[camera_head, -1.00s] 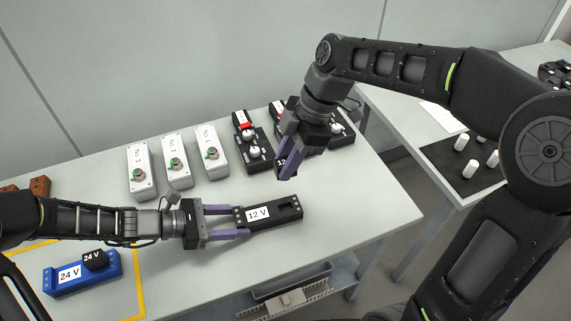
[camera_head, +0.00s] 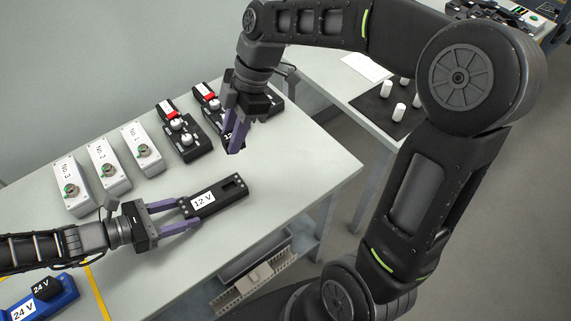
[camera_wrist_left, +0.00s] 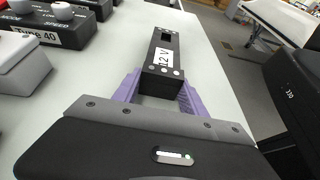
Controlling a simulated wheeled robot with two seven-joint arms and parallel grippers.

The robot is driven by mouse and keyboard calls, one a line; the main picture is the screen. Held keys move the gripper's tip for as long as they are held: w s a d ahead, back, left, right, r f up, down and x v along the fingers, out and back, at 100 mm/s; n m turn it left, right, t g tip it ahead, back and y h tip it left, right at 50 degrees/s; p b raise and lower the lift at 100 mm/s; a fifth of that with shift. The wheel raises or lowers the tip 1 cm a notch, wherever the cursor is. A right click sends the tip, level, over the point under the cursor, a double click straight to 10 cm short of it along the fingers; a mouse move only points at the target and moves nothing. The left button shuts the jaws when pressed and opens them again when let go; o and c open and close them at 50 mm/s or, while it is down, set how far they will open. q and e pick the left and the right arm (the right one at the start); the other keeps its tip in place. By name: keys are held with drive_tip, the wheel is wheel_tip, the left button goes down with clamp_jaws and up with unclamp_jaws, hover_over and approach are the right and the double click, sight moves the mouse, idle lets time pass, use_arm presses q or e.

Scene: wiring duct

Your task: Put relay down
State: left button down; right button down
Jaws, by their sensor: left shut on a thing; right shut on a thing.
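A black socket base labelled 12 V (camera_head: 220,193) lies on the table, with an open recess toward its far right end. My left gripper (camera_head: 189,213) is shut on the near end of this base; it also shows in the left wrist view (camera_wrist_left: 160,92), one purple finger on each side. My right gripper (camera_head: 238,143) is shut on a small dark relay (camera_head: 229,137), mostly hidden by the fingers. It holds the relay above the table, behind the base and apart from it.
White switch boxes (camera_head: 108,168) and black boxes with white knobs (camera_head: 187,138) stand in a row along the back. A blue 24 V base (camera_head: 40,300) with a black 24 V relay (camera_head: 47,287) is at lower left. The table's front edge runs close to the 12 V base.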

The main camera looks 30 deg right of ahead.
drive_tip(key=s+d+f+n, duration=0.1)
drive_tip(key=d+f, duration=0.1)
drive_tip(key=d, duration=0.5)
drive_tip(key=s+d+f, duration=0.2)
drive_tip(key=d, duration=0.4)
drive_tip(key=shift+s+d+f+n+g, duration=0.2)
drive_tip(key=shift+d+f+n+g, duration=0.1)
drive_tip(key=shift+d+n+g, duration=0.1)
drive_tip(key=shift+f, duration=3.15)
drive_tip(key=shift+f, duration=1.85)
